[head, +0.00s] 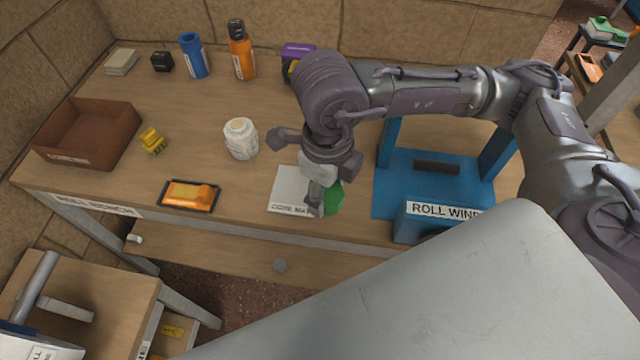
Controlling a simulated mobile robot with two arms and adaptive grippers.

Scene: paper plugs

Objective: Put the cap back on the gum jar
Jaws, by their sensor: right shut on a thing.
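A white jar (241,140) with a grey pattern stands upright on the bench, left of the middle. I take it for the gum jar; its top is pale, and I cannot tell whether a cap is on it. My right gripper (317,201) points down over the white mat lettered "CORE MAT" (288,188), right of and nearer than the jar. It is shut on a green piece (334,198), partly hidden behind the fingers. This may be the cap, but its shape is unclear. My left gripper is out of view.
A blue roll winder (398,190) stands close right of the gripper. An orange item lies in a black tray (165,206) at the front edge. A brown box (88,135) and a yellow item (153,141) are left. Bottles (241,52) stand behind.

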